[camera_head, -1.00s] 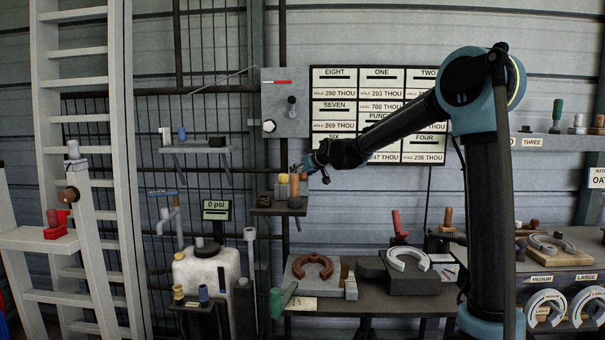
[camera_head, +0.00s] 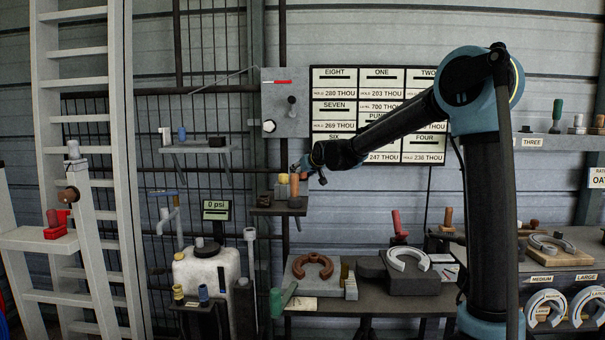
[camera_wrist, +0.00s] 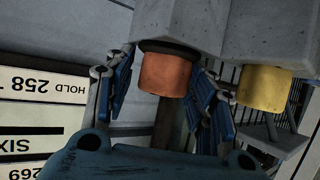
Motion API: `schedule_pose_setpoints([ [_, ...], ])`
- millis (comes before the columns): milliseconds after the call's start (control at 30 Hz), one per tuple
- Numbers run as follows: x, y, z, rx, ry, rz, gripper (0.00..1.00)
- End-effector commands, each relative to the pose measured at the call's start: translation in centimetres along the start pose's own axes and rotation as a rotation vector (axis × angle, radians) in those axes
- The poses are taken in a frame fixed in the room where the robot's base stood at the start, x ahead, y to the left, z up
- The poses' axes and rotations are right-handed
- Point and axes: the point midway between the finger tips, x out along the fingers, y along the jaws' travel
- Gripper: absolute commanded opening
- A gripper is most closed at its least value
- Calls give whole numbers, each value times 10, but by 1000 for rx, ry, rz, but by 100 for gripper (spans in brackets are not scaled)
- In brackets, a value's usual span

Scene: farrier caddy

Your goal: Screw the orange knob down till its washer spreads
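The orange knob (camera_wrist: 165,76) is a short cylinder against a grey block (camera_wrist: 180,22), with a dark flat washer (camera_wrist: 168,48) between them. My gripper (camera_wrist: 162,64) has one blue finger on each side of the knob. A small gap shows at the left finger; the right finger is very close, and I cannot tell if it touches. In the head view the orange knob (camera_head: 295,186) stands on a small wall shelf (camera_head: 278,211), with my gripper (camera_head: 304,168) just above it. Whether the washer is spread is too small to tell.
A yellow knob (camera_wrist: 264,88) stands beside the orange one, close to the right finger; it also shows in the head view (camera_head: 283,178). A lever panel (camera_head: 285,103) is on the wall above. A sign board (camera_head: 335,100) hangs behind my arm.

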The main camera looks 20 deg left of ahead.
Motion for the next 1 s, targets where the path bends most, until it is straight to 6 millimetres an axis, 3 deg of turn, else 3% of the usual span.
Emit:
schedule_pose_setpoints([
  [233, -5, 0, 0, 0, 0, -1, 50],
  [1000, -54, -1, 0, 0, 1, -1, 50],
])
